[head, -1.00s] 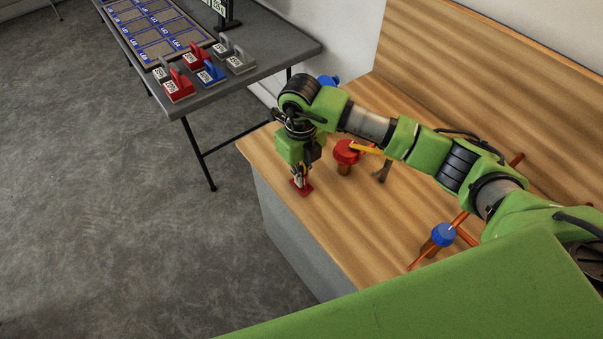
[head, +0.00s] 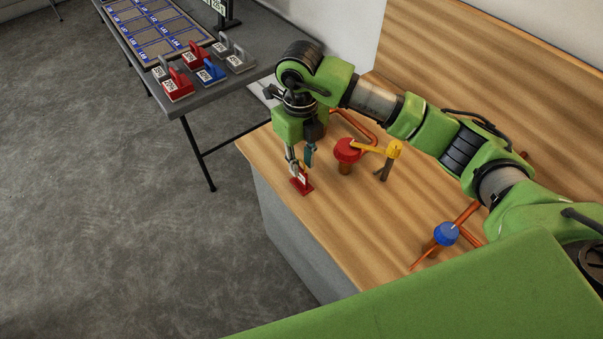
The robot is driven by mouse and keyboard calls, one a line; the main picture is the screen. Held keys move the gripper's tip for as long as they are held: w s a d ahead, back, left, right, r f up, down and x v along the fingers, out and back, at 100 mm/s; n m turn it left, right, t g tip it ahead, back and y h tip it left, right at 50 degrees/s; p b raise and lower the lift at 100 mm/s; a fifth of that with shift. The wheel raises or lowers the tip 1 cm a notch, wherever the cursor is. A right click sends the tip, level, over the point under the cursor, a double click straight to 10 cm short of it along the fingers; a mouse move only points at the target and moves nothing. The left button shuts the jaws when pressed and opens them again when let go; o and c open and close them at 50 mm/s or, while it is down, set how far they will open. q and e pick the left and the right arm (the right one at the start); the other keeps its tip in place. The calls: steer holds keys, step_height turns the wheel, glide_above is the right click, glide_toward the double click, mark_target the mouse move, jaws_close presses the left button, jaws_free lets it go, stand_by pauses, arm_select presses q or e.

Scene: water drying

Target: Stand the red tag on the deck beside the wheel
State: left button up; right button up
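The red tag (head: 302,186) stands on the wooden deck (head: 330,235) near its front left edge, with a red base and a pale label on its upright part. The red wheel (head: 346,151) sits on a short post to the right of the tag, with a gap between them. My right gripper (head: 301,164) is just above the tag with its fingers spread apart. One finger is close to the tag's top; I cannot tell if it touches. My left gripper is not in view.
A yellow handle (head: 394,149) on a post stands right of the wheel. A blue wheel (head: 446,234) with orange pipes is nearer the front. A grey table (head: 270,48) at the back left holds red, blue and grey tags (head: 178,88). The deck's middle is clear.

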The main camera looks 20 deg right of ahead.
step_height(320, 180, up, 6)
steer(key=shift+r+b, duration=0.25)
steer(key=shift+b, duration=0.2)
